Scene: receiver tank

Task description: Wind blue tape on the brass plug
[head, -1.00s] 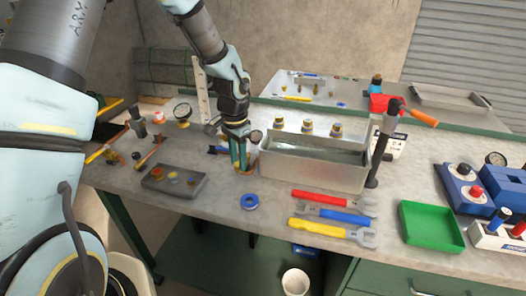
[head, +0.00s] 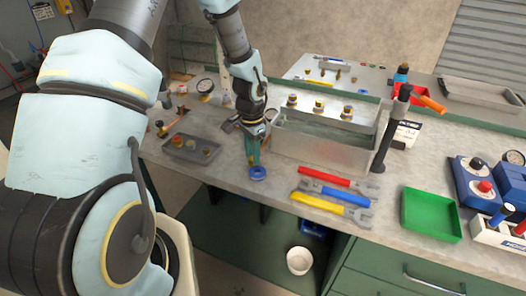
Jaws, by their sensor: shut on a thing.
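My gripper (head: 252,163) points straight down, its teal fingers close above or beside the blue tape roll (head: 258,174). The roll lies flat on the bench in front of the metal tank. I cannot tell whether the fingers touch it. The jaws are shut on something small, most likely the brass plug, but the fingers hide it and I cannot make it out. Brass-topped fittings (head: 318,106) stand in a row along the tank's back.
The metal tank (head: 320,150) stands right of my gripper. Red, blue and yellow wrenches (head: 335,190) lie right of the tape. A dark post (head: 385,140), a green tray (head: 432,214) and blue units stand farther right. A white bucket (head: 299,260) is below the bench.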

